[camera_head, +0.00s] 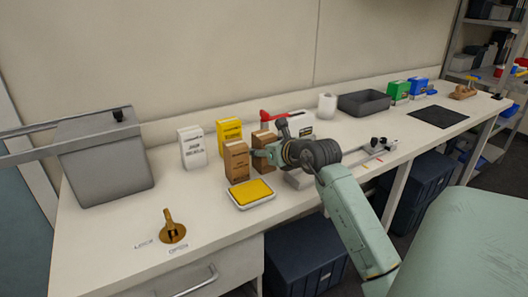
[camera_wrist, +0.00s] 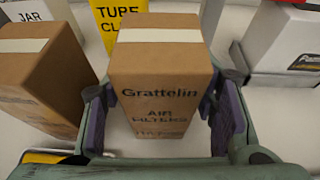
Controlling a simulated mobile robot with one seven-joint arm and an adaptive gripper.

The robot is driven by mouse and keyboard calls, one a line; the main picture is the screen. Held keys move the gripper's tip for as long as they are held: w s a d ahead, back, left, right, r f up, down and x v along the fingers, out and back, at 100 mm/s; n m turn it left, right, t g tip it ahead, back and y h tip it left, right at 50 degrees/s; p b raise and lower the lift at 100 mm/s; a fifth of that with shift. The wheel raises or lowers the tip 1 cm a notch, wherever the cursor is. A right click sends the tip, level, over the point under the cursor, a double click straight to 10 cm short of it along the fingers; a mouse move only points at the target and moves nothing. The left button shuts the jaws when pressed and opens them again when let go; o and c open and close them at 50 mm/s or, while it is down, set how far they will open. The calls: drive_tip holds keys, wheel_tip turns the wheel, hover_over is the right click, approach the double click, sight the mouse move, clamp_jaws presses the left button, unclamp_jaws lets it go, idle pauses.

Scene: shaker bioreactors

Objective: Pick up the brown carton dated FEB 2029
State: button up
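Two brown cartons stand upright side by side on the bench, a front left one (camera_head: 236,163) and a back right one (camera_head: 262,137). In the wrist view the carton lettered "Grattelin AIR FILTERS" (camera_wrist: 160,82) stands between the fingers of my gripper (camera_wrist: 163,125). The fingers are open on either side of it, with bench showing between its lower part and the pads. The other brown carton (camera_wrist: 45,70) is at the left there. In the head view my gripper (camera_head: 266,153) is at the back right carton. No date is legible on either carton.
A white carton (camera_head: 192,148) and a yellow carton (camera_head: 229,132) stand just behind. A yellow-topped tray (camera_head: 251,194) lies in front. A white device with a red part (camera_head: 294,126) is close on the right.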

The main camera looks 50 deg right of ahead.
drive_tip(key=c, duration=0.8)
drive_tip(key=shift+c, duration=0.6)
drive_tip(key=shift+r, duration=0.15)
